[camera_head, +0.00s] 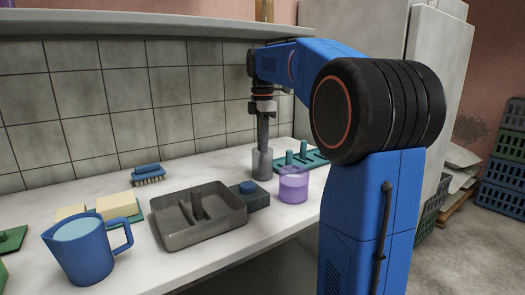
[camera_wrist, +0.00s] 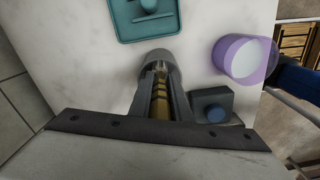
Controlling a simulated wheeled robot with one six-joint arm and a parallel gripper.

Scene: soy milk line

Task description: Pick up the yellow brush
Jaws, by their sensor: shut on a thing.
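The yellow brush (camera_wrist: 161,104) shows in the wrist view as a narrow yellow-brown piece with dark bands between my fingers. My gripper (camera_wrist: 160,78) is shut on it. A grey cylindrical holder (camera_wrist: 157,56) is at the fingertips, and the brush's far end points into its mouth. In the head view my gripper (camera_head: 263,143) points straight down over the grey holder (camera_head: 262,166), which stands on the white counter. The brush cannot be made out there. I cannot tell whether its lower end is still inside the holder.
Close by are a purple cup (camera_head: 294,187), a teal rack with pegs (camera_head: 310,163) and a dark block with a blue knob (camera_head: 250,194). A grey tray (camera_head: 178,238), a blue jug (camera_head: 82,255) and a blue brush (camera_head: 149,174) are further left. A tiled wall stands behind.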

